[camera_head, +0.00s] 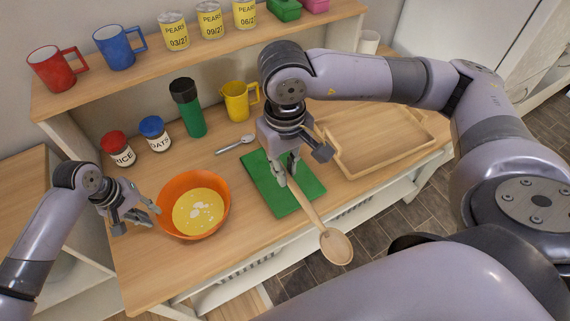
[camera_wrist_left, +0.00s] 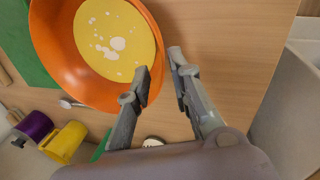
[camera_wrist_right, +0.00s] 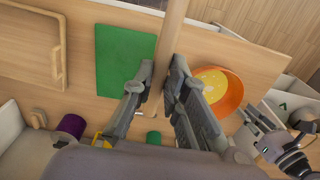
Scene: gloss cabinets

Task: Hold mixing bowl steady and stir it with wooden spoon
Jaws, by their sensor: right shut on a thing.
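The orange mixing bowl (camera_head: 168,194) stands on the counter at left centre, with yellow batter and white flecks in it; it also shows in the left wrist view (camera_wrist_left: 68,62) and right wrist view (camera_wrist_right: 234,88). My left gripper (camera_head: 152,212) is at the bowl's left rim. In the left wrist view its fingers (camera_wrist_left: 160,64) are apart, with the rim between them; contact is unclear. My right gripper (camera_head: 288,174) is shut on the handle of the wooden spoon (camera_head: 336,246), above the green board. The spoon's head points toward the counter's front edge, away from the bowl.
The green cutting board (camera_head: 256,174) lies right of the bowl, and a wooden tray (camera_head: 385,150) further right. A metal spoon (camera_head: 232,145), green bottle (camera_head: 190,112), yellow mug (camera_head: 238,102) and two jars (camera_head: 120,152) stand or lie behind. A shelf (camera_head: 80,88) with mugs and cans is above.

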